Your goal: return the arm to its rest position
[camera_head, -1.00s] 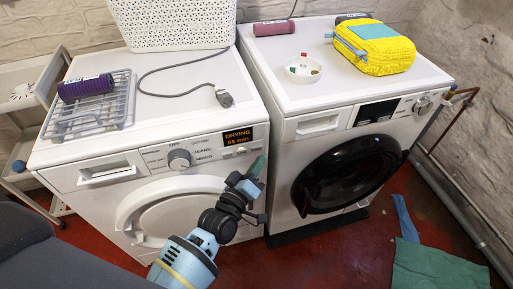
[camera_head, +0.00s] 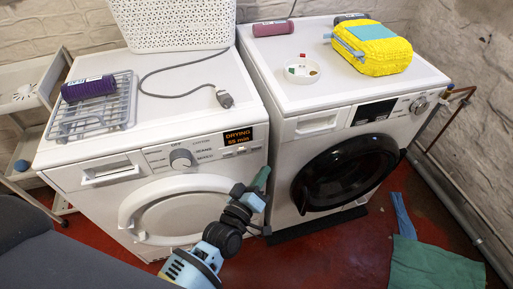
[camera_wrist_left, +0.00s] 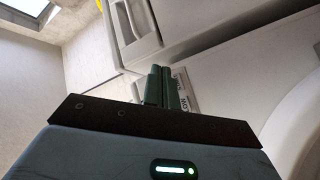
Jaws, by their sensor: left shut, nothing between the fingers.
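My left gripper (camera_head: 262,178) is in the head view, low in front of the two machines, near the gap between them. Its green fingers are together and empty. They also show in the left wrist view (camera_wrist_left: 162,88), closed, with a machine's white front behind them. The left arm comes up from the bottom of the head view. The dryer (camera_head: 110,168), with a lit orange display, stands on the left. The washing machine (camera_head: 320,125), with a dark round door, stands on the right. My right gripper is not in view.
A white basket (camera_head: 175,25), a wire rack (camera_head: 122,100) with a purple roll (camera_head: 88,88), and a cable plug (camera_head: 225,98) sit on the dryer. A yellow bag (camera_head: 375,50) and a white dish (camera_head: 302,72) sit on the washing machine. Green cloth (camera_head: 430,265) lies on the red floor.

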